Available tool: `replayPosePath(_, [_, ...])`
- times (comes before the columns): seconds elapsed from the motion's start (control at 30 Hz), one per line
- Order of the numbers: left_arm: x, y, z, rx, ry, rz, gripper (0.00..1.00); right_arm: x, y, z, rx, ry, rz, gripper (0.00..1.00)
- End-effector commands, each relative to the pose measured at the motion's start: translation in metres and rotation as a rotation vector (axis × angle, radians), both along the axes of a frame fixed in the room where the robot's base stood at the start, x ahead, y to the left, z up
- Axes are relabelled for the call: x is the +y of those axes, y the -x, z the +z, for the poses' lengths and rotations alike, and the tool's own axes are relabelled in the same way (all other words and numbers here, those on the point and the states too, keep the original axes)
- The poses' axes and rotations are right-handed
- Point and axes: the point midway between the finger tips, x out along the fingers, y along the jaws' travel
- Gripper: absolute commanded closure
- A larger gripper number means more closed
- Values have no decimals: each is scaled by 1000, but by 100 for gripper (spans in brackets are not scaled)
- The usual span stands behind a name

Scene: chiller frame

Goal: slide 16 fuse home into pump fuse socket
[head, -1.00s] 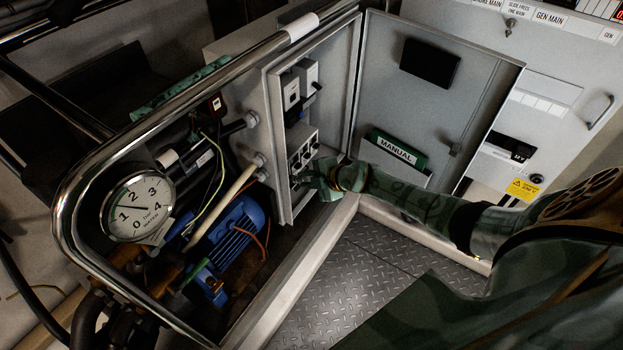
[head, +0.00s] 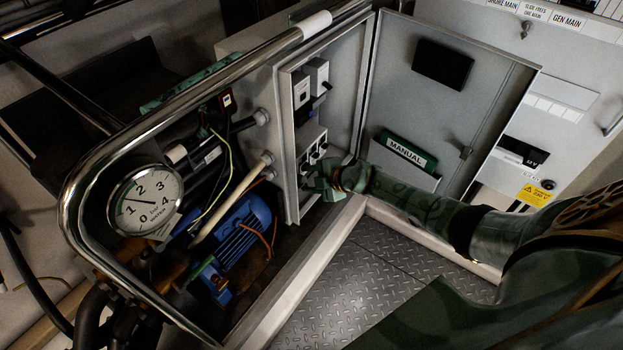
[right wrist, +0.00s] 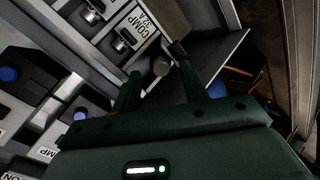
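My right gripper (head: 318,183) is at the lower fuse block (head: 312,146) inside the open cabinet on the left. In the right wrist view the two dark green fingers of the right gripper (right wrist: 157,62) stand apart. No firm contact with both fingers shows. Its seat and the pump socket behind it are hidden or dark. A holder (right wrist: 122,41) beside the label "COMP 32A" is above left. My left gripper is out of view.
The cabinet door (head: 447,105) stands open, with a green manual (head: 405,151) in its pocket. A chrome rail (head: 190,97), a pressure gauge (head: 145,201) and a blue pump motor (head: 240,235) are on the left. The chequered floor (head: 365,270) below is clear.

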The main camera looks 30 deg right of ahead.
Motion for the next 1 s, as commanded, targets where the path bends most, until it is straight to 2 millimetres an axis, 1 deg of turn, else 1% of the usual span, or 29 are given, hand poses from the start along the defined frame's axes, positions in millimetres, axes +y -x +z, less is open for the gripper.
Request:
replayPosePath(0.17, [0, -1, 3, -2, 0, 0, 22, -1, 2, 2, 0, 0, 0, 56])
replayPosePath(0.27, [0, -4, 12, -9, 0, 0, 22, -4, 10, 12, -2, 1, 1, 56])
replayPosePath(0.37, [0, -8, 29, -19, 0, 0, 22, -11, 26, 27, -3, 3, 0, 56])
replayPosePath(0.5, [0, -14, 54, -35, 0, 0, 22, -23, 56, 51, -2, 3, 1, 56])
replayPosePath(0.63, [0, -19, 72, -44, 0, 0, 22, -34, 82, 70, -1, 3, 1, 56])
replayPosePath(0.8, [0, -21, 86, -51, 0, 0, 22, -45, 109, 86, 1, 1, 1, 56])
replayPosePath(0.9, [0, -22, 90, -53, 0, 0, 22, -49, 118, 91, 0, 1, 0, 56])
replayPosePath(1.0, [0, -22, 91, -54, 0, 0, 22, -51, 123, 93, 0, 0, 0, 56])
